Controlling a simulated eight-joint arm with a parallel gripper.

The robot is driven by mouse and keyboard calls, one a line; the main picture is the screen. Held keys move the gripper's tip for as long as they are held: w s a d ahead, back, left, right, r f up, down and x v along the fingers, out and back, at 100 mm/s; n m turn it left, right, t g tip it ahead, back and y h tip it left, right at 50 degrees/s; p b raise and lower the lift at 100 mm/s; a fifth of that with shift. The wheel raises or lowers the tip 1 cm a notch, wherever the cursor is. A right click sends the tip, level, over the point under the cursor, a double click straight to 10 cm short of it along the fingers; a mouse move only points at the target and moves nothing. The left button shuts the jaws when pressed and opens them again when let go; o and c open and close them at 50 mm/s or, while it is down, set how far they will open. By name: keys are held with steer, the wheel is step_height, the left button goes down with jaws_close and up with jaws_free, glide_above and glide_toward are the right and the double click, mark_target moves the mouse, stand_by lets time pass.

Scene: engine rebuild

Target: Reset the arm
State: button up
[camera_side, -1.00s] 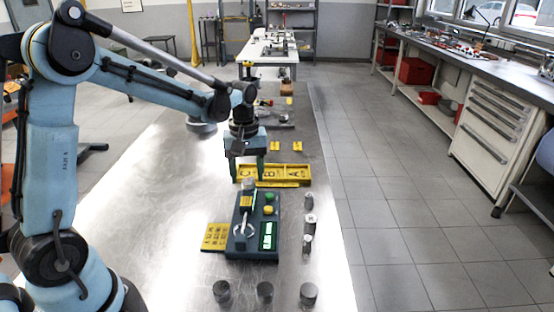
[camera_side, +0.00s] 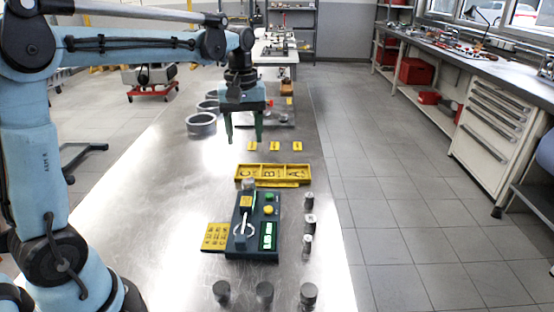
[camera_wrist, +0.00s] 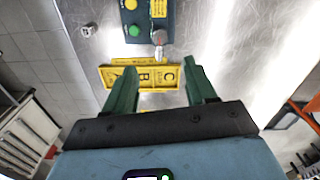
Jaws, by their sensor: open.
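My gripper (camera_side: 245,140) has green fingers and is open and empty, pointing down above the metal table beyond the yellow tray. In the wrist view my gripper (camera_wrist: 160,88) shows its two fingers spread, with nothing between them but the view of the tray below. The yellow tray (camera_side: 273,165) has compartments marked C, B and A and lies clear of the fingers; it also shows in the wrist view (camera_wrist: 113,76).
A dark green fixture (camera_side: 250,250) with buttons and a display stands nearer on the table, beside a yellow plate (camera_side: 214,237). Several metal cylinders (camera_side: 264,292) stand around it. Metal rings (camera_side: 201,124) lie at the far left. Small yellow tags (camera_side: 274,146) lie beyond the tray.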

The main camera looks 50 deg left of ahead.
steer(key=s+d+f+m+t, duration=0.4)
steer(key=s+d+m+t, duration=0.3)
steer(key=s+m, duration=0.4)
steer(key=shift+d, duration=0.75)
